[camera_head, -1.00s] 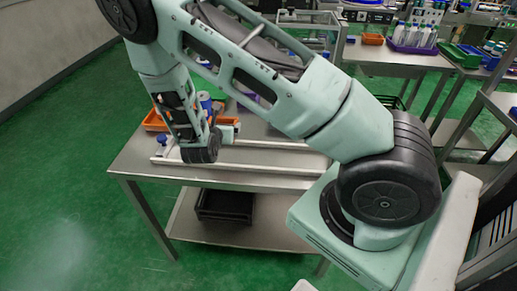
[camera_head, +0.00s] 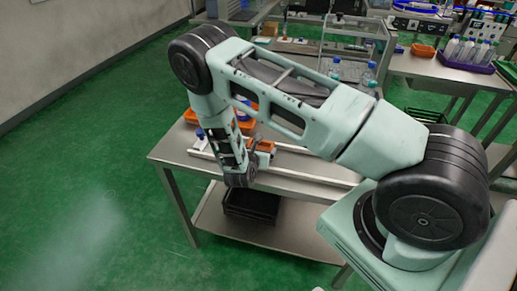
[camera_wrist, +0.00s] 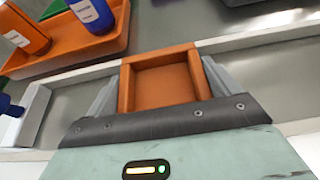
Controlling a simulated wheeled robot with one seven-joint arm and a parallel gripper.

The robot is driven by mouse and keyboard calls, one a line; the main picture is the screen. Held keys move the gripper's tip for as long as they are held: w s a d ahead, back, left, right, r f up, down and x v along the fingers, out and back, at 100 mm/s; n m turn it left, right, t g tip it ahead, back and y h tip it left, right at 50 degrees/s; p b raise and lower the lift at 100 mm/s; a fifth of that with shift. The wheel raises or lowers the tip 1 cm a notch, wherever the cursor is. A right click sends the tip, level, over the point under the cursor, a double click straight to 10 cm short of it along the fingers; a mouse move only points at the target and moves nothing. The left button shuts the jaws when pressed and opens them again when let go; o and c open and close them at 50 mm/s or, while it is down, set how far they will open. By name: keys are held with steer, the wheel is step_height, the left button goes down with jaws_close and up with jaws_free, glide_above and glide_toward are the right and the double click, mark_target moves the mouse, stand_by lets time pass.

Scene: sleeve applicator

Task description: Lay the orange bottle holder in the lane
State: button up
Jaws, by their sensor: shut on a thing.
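The orange bottle holder (camera_wrist: 163,85) is a square, shallow, open box, empty inside. My gripper (camera_wrist: 160,92) is shut on it, with a grey finger on each side. In the head view the holder (camera_head: 266,146) shows as a small orange patch beside my gripper (camera_head: 262,158), over the table. The lane is the strip between two pale rails, the far rail (camera_wrist: 275,32) and the near rail (camera_wrist: 302,127). In the wrist view the holder covers part of the far rail. I cannot tell its height above the table.
A larger orange tray (camera_wrist: 75,55) beyond the far rail holds a blue bottle (camera_wrist: 93,12) and an orange bottle (camera_wrist: 22,32). A white block with a blue knob (camera_wrist: 8,108) stands at the lane's left end. The lane is bare at right.

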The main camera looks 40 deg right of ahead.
steer(key=shift+f, duration=0.1)
steer(key=o, duration=0.9)
